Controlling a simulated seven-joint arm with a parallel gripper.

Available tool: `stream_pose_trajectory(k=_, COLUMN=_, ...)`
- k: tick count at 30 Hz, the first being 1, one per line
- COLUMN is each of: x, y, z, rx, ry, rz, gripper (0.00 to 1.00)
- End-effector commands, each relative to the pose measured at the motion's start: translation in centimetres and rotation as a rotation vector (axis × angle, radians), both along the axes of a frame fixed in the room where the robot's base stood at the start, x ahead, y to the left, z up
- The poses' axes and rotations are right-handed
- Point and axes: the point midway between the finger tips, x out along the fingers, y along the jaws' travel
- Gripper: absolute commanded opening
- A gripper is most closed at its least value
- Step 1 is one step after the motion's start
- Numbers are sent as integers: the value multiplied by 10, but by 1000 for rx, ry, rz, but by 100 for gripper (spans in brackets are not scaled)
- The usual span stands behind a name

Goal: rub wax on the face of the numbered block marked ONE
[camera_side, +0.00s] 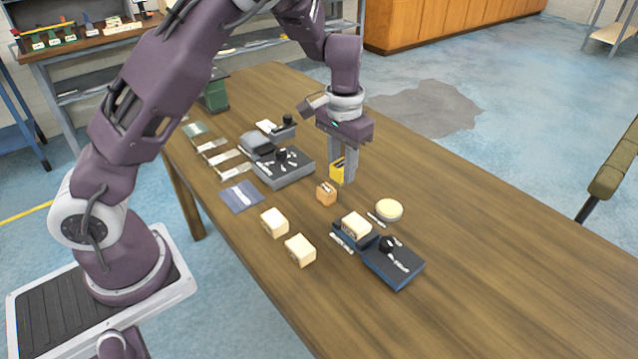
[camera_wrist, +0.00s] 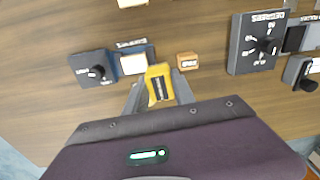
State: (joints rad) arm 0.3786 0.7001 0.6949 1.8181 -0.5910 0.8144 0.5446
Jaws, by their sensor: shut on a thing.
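My gripper (camera_side: 343,172) is shut on a yellow piece (camera_side: 337,171) with a dark marking. It holds the piece upright, apparently above the table near the small orange-brown block (camera_side: 326,193). The wrist view shows the yellow piece (camera_wrist: 160,84) between the fingers. A cream block (camera_side: 356,226) sits in a blue holder (camera_side: 341,237) in front and to the right. Two more cream blocks (camera_side: 274,222) (camera_side: 300,251) stand on the table to the left. I cannot read which is marked ONE. A round dish with pale yellow contents (camera_side: 389,210) stands right of my gripper; whether it is wax is unclear.
A blue box with a black knob (camera_side: 394,262) adjoins the holder. A grey box with a black knob (camera_side: 284,168) stands behind left, beside a blue mat (camera_side: 241,196) and several pale strips. The wooden table (camera_side: 480,245) is clear at right.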

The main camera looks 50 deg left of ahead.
Motion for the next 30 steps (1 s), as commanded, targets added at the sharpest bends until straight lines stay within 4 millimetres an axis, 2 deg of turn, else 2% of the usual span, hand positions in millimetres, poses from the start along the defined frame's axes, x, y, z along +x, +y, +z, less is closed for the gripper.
stream_pose_trajectory(k=1, x=22, y=-4, z=-4, rx=6, ry=-5, rz=7, gripper=0)
stream_pose_trajectory(k=3, x=50, y=-13, z=-10, rx=5, ry=-4, rz=21, gripper=0)
stream_pose_trajectory(k=6, x=82, y=-31, z=-20, rx=0, ry=4, rz=27, gripper=0)
stream_pose_trajectory(k=9, x=100, y=-47, z=-29, rx=-6, ry=14, rz=25, gripper=0)
stream_pose_trajectory(k=15, x=110, y=-60, z=-40, rx=-13, ry=27, rz=22, gripper=0)
stream_pose_trajectory(k=24, x=110, y=-60, z=-77, rx=-13, ry=26, rz=22, gripper=0)
stream_pose_trajectory(k=30, x=110, y=-60, z=-93, rx=-12, ry=24, rz=22, gripper=0)
